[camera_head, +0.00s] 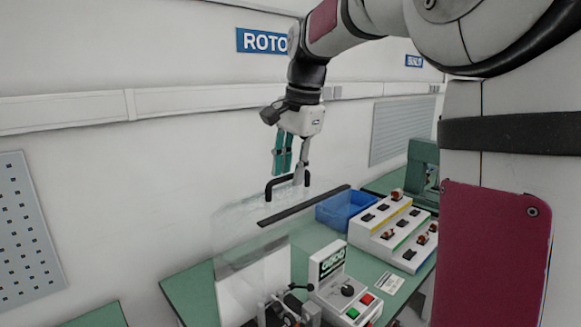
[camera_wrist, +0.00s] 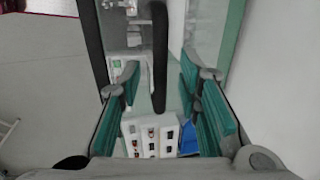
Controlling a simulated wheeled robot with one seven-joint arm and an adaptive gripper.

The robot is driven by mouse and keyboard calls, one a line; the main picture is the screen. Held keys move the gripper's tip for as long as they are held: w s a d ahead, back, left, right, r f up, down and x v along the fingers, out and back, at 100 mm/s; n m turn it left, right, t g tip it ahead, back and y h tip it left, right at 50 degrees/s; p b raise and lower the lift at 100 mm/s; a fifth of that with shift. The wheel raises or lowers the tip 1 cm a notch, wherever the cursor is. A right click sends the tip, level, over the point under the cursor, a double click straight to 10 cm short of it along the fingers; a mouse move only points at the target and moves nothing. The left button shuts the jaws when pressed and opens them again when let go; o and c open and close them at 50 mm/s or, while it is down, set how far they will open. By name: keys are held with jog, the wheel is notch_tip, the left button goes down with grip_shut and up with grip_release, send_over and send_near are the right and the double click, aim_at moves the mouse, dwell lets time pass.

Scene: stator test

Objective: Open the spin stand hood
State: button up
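The spin stand hood (camera_head: 240,225) is a clear box over the bench, with a dark strip (camera_head: 303,206) along its top. A black bar handle (camera_head: 285,184) stands up from the hood. The hood looks closed. My gripper (camera_head: 290,173) points down just above and around the handle. In the wrist view my gripper (camera_wrist: 158,82) is open, with teal pads apart on both sides of the black handle (camera_wrist: 160,50). I see gaps between the handle and the pads. The stand under the hood is partly hidden by glare.
A control box (camera_head: 345,288) with a display, knob, green and red buttons stands at the hood's right front. Behind it are a stepped parts rack (camera_head: 390,232) and a blue bin (camera_head: 343,208) on the green bench (camera_head: 190,290). The wall is behind.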

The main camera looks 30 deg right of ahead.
aim_at(309, 200)
grip_shut()
jog(key=s+f, duration=0.1)
jog(key=s+f+p, duration=0.1)
jog(key=s, duration=0.1)
jog(key=s+d+f, duration=0.1)
jog(key=s, duration=0.1)
jog(key=shift+s+p, duration=0.15)
jog(key=shift+p, duration=0.25)
jog(key=shift+s+f, duration=0.2)
